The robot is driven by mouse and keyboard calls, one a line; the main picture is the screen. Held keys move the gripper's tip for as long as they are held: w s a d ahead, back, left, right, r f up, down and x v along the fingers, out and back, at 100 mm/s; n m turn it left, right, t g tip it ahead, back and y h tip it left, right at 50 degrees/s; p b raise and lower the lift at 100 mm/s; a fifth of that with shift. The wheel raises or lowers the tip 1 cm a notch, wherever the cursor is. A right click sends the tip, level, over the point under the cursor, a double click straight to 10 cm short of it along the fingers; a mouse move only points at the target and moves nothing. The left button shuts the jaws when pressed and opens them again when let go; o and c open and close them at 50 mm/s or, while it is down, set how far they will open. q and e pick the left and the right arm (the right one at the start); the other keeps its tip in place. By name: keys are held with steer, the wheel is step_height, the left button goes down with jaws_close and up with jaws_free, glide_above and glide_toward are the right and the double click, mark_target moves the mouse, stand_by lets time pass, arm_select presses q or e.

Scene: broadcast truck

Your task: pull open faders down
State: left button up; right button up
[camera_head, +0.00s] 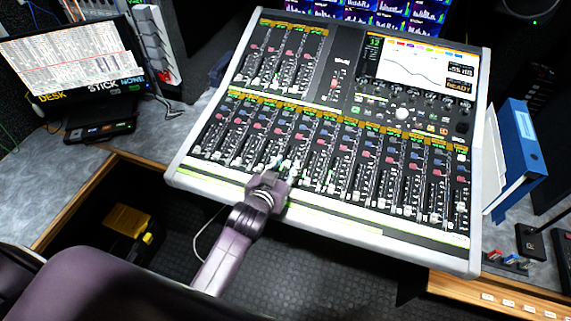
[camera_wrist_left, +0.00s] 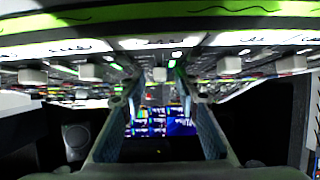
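The mixing console (camera_head: 345,60) fills the middle of the head view, tilted on the desk. A lower row of channel faders (camera_head: 340,180) runs across its front half, with a shorter bank at upper left. Their exact heights are too small to read. My left gripper (camera_head: 278,166) is over the lower row, left of its middle, and covers some faders there. In the left wrist view my left gripper (camera_wrist_left: 160,95) has its two fingers apart. A pale fader knob (camera_wrist_left: 160,74) shows in line with the gap between them; I cannot tell whether they touch it. My right gripper is not seen.
A laptop-like monitor (camera_head: 75,60) stands at left on the grey desk (camera_head: 40,190). Blue binders (camera_head: 520,150) stand close to the console's right edge. Other fader knobs (camera_wrist_left: 228,66) flank the fingers closely. A yellow object (camera_head: 127,220) lies low at left.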

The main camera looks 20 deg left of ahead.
mark_target(280, 178)
arm_select(q)
jaws_close()
stand_by(0.3)
steer(key=shift+s, duration=0.1)
steer(key=s, duration=0.2)
steer(key=s+p, duration=0.1)
steer(key=s, duration=0.1)
steer(key=shift+f, duration=0.35)
jaws_free()
steer(key=shift+w, duration=0.1)
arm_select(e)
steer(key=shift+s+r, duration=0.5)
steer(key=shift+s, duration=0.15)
